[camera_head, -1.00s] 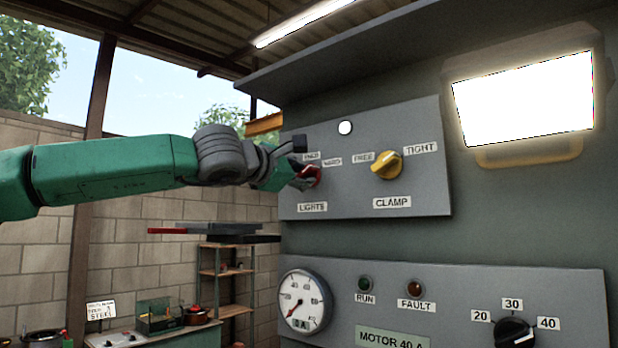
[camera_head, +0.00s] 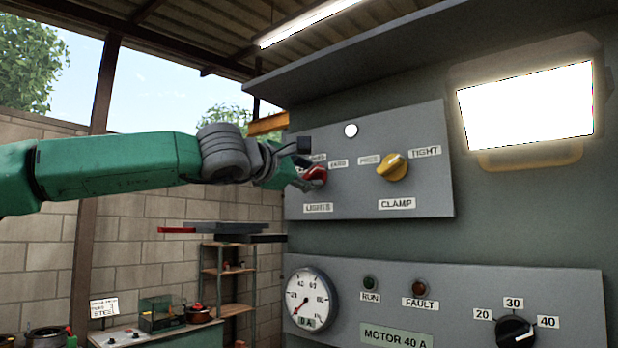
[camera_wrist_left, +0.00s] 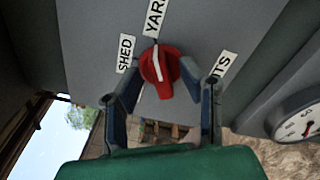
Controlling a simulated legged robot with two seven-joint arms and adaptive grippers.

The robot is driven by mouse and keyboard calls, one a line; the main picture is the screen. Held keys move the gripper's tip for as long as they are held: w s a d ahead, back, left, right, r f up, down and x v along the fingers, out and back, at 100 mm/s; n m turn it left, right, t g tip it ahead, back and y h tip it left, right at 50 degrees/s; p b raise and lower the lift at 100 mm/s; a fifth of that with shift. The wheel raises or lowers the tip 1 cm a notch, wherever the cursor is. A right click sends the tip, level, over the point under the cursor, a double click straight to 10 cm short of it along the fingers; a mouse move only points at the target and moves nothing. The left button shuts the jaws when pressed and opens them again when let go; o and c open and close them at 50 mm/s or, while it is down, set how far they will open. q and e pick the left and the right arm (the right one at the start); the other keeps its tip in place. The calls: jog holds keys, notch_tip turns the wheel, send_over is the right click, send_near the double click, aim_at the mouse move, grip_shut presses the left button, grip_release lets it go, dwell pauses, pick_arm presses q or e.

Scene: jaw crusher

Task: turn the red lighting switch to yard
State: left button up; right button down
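The red lighting switch (camera_head: 316,175) is on the upper grey panel, above the LIGHTS label (camera_head: 318,208). In the left wrist view the red switch (camera_wrist_left: 160,70) has its white pointer line toward the YARD label (camera_wrist_left: 155,17); the SHED label (camera_wrist_left: 126,53) is to the left. My left gripper (camera_head: 301,166) is in front of the switch, at its left in the head view. In the left wrist view my left gripper (camera_wrist_left: 162,68) is open, with a finger on either side of the switch and no clear grip on it. My right gripper is not in view.
The yellow CLAMP knob (camera_head: 392,167) sits right of the red switch on the same panel. A white round lamp (camera_head: 351,130) is above them. A bright floodlight (camera_head: 527,105) is at the upper right. A lower panel carries a gauge (camera_head: 311,299) and black dial (camera_head: 515,331).

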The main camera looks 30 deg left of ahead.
pick_arm(q)
jog(key=shift+w+f, duration=0.15)
jog(key=shift+w, duration=0.05)
jog(key=shift+s, duration=0.25)
jog(key=s, duration=1.1)
jog(key=shift+s+a, duration=0.4)
jog(key=shift+a, duration=0.2)
